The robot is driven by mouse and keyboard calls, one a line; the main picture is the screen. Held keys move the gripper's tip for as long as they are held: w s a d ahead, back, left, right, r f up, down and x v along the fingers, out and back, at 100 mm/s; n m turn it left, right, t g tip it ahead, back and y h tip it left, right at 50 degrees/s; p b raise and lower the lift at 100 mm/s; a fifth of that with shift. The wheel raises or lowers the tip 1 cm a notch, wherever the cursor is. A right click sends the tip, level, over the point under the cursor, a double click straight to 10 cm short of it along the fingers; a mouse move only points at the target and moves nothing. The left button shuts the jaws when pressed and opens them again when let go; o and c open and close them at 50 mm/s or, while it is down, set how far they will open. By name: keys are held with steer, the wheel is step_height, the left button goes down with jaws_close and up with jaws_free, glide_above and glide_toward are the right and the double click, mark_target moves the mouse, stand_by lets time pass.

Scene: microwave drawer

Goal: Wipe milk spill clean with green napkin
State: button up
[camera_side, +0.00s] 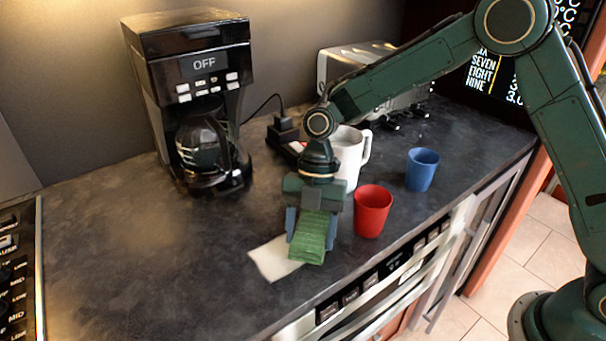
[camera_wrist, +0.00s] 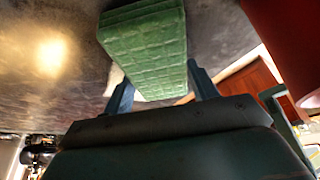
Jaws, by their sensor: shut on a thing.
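The green napkin (camera_side: 313,232) is a folded, block-like cloth. My gripper (camera_side: 312,226) is shut on the green napkin and points down over the counter. In the wrist view the napkin (camera_wrist: 147,45) shows between the two blue fingers of my gripper (camera_wrist: 160,88). A pale, cream-white patch, the milk spill (camera_side: 271,260), lies flat on the dark counter at the left of the napkin. The napkin covers or overhangs its right part. I cannot tell whether the napkin touches the counter.
A red cup (camera_side: 373,212) stands close to the right of my gripper, a blue cup (camera_side: 422,170) farther right. A white mug (camera_side: 350,156) is behind my gripper. A coffee maker (camera_side: 190,95) and toaster (camera_side: 343,66) stand at the back. The counter (camera_side: 130,250) is clear at left.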

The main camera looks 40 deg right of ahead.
mark_target(296, 240)
steer(key=shift+a, duration=0.4)
steer(key=shift+f, duration=0.1)
steer(key=shift+a, duration=1.1)
steer(key=shift+a, duration=0.15)
steer(key=shift+a, duration=0.95)
steer(key=shift+a, duration=0.15)
steer(key=shift+a, duration=1.05)
steer(key=shift+a, duration=0.15)
steer(key=shift+a, duration=0.95)
